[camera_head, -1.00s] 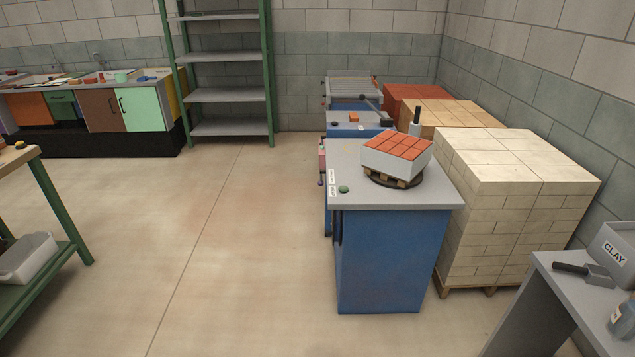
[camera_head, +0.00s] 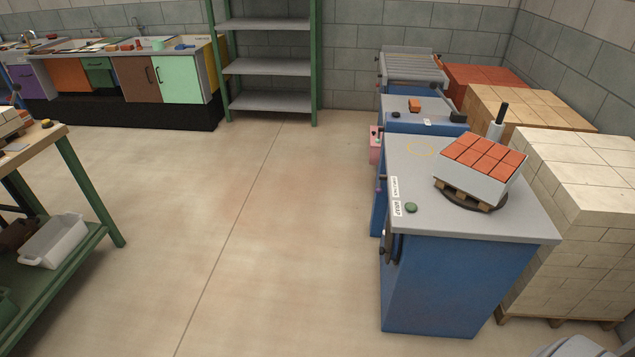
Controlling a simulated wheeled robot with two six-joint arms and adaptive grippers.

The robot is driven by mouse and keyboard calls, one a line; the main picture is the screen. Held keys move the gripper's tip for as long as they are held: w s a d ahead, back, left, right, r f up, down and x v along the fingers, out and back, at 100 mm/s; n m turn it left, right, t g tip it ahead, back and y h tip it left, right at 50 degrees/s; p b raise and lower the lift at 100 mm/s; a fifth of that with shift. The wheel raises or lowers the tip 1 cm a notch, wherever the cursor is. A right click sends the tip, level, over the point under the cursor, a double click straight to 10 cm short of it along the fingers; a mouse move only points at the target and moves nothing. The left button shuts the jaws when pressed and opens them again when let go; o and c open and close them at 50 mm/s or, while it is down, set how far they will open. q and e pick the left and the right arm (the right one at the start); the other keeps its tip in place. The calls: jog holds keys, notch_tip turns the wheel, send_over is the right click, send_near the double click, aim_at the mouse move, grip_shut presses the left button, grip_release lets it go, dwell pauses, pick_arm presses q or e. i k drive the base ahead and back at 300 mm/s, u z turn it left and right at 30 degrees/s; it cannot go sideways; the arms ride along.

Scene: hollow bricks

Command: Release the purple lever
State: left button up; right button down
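A small purple bit (camera_head: 381,182) shows on the left side of the near blue cabinet (camera_head: 440,285), just below its grey top. It may be the purple lever, but it is too small to tell its shape or position. A dark upright handle (camera_head: 390,248) is on the same side, lower down. A pink part (camera_head: 376,145) sits farther back.
Orange bricks (camera_head: 483,155) stand on a pallet on the near cabinet's grey top, beside a green button (camera_head: 411,208). Brick stacks (camera_head: 570,190) block the right. A green-framed workbench (camera_head: 95,190) stands left. The middle floor (camera_head: 240,210) is clear.

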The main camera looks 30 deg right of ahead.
aim_at(378, 189)
jog(key=u, duration=0.05)
jog(key=i, duration=1.35)
jog(key=z, duration=0.8)
jog(key=i, duration=0.55)
jog(key=z, duration=0.35)
